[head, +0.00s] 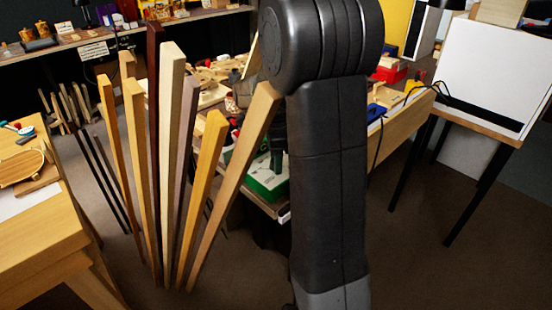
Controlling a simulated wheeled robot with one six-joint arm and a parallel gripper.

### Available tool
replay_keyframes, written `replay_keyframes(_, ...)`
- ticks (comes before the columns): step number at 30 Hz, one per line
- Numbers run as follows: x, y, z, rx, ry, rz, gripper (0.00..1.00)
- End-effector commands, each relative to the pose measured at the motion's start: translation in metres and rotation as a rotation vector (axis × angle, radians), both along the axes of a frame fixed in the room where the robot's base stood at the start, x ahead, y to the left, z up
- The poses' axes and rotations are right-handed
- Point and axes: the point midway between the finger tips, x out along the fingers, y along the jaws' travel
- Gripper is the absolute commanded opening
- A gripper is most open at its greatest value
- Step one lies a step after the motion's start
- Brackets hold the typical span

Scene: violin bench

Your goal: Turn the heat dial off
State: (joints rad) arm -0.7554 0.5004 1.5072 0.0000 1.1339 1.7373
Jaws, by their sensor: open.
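I cannot make out a heat dial anywhere in the head view. My own dark arm stands upright across the middle of the picture and hides part of the workbench (399,140) behind it. My gripper does not show, so I cannot see where it is relative to any dial.
Several upright wood strips (170,150) fan out left of my arm, in front of the bench. A wooden table (40,235) stands at the left. A small table (490,127) with a white panel (490,75) stands at the right. Bare floor (440,265) lies at the lower right.

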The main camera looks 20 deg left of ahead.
Motion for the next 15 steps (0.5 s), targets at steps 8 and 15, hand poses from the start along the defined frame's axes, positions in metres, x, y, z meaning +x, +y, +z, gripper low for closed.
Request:
replay_keyframes(8,-0.0001,-0.0001,0.0003,0.000,0.000,0.000,0.07)
replay_keyframes(15,-0.0001,-0.0001,0.0010,0.000,0.000,0.013,0.06)
